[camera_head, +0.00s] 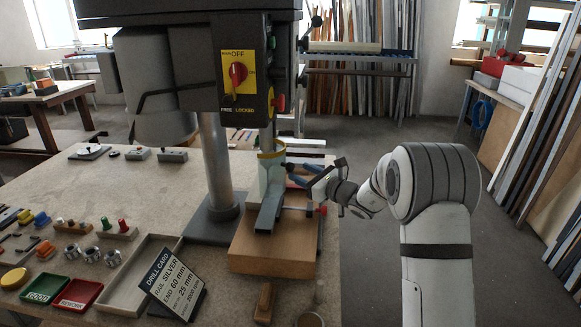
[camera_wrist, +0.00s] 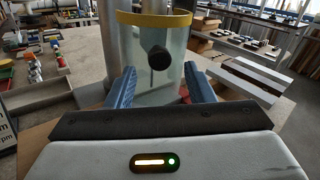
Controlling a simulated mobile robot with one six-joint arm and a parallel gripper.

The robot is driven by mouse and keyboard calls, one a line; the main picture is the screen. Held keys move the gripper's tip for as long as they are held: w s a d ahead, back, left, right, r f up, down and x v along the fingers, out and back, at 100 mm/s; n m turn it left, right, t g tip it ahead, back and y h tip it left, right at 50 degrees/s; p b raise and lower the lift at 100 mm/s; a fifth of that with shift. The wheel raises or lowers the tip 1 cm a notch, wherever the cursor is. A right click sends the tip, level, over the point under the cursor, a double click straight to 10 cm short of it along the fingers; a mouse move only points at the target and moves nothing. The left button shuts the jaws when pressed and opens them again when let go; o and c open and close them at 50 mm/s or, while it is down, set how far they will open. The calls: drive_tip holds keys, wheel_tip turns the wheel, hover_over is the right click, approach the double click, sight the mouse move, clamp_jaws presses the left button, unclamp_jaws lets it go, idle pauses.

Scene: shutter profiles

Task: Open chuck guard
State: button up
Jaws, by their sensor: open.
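The chuck guard (camera_head: 264,176) is a clear curved shield with a yellow top rim, below the drill press head. In the wrist view the guard (camera_wrist: 180,78) stands upright in front of me, with a round black knob (camera_wrist: 157,60) on its face. My gripper (camera_head: 290,174) comes at the guard from the right. In the wrist view its two blue fingers (camera_wrist: 160,70) are spread apart, with the knob between and slightly beyond their tips. Nothing is held. I cannot tell whether a fingertip touches the guard. The knob is not clear in the head view.
A grey profile (camera_head: 268,214) lies on a wooden block (camera_head: 272,258) under the guard. The press column (camera_head: 215,160) stands left. A drill card (camera_head: 171,283), trays and small parts cover the bench's left. A switch box (camera_head: 239,75) hangs above. Open floor lies right of the bench.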

sight(292, 168)
drive_tip(key=p+x, duration=0.1)
drive_tip(key=x, duration=0.4)
clamp_jaws()
idle(0.5)
